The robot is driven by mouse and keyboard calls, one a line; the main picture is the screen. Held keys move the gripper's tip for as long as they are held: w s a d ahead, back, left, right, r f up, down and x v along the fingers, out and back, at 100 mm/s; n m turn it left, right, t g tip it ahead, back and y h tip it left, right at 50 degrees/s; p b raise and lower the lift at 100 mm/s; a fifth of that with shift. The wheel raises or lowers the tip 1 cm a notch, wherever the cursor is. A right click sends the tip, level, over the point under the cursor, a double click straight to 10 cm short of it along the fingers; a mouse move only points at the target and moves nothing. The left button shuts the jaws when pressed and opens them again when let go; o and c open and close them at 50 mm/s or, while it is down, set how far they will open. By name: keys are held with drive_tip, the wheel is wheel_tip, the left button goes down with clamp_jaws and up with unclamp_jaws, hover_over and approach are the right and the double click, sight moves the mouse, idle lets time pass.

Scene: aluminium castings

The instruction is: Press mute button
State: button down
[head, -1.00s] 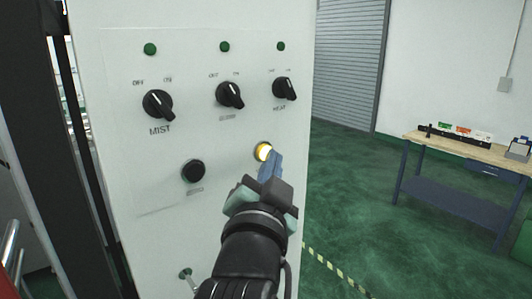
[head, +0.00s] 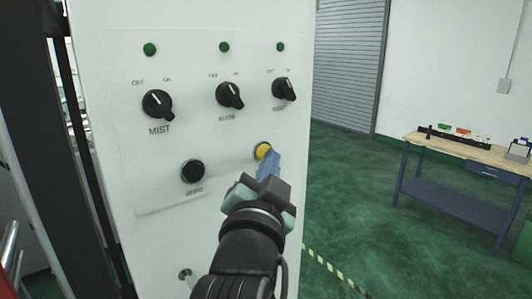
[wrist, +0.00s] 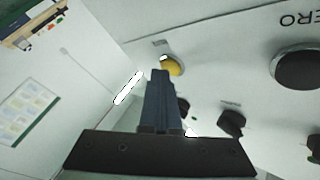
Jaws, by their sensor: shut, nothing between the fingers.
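A yellow round button (head: 263,151) sits at the lower right of the pale control panel, and its lamp looks dark. It also shows in the wrist view (wrist: 174,68). My gripper (head: 274,155) is shut, with its blue fingers together and empty. The fingertips are at the lower right of the button in the head view. In the wrist view the tips (wrist: 160,74) are right by the button's edge; I cannot tell if they touch it. I can read no mute label by the button.
A black button (head: 193,171) labelled ZERO is to the left. Three black rotary knobs, including the MIST knob (head: 157,104), sit above, under green lamps. A workbench (head: 460,153) stands far right, with open green floor between.

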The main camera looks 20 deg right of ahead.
drive_tip(key=shift+s+d, duration=0.2)
drive_tip(key=shift+s, duration=0.5)
drive_tip(key=s, duration=0.1)
drive_tip(key=s+d, duration=0.1)
drive_tip(key=s, duration=0.2)
drive_tip(key=shift+s+d, duration=0.35)
drive_tip(key=shift+d, duration=0.05)
idle(0.3)
drive_tip(key=s+a+r+n+t+y+b, duration=0.4)
drive_tip(key=s+a+r+n, duration=0.1)
drive_tip(key=a, duration=0.3)
drive_tip(key=s+a+r+n+t+y+b, duration=0.4)
drive_tip(key=s+a+r+n+t, duration=0.1)
drive_tip(key=a+r+n, duration=0.1)
drive_tip(key=shift+a+r+n+t, duration=0.3)
drive_tip(key=shift+a+n, duration=0.4)
drive_tip(key=shift+a, duration=0.25)
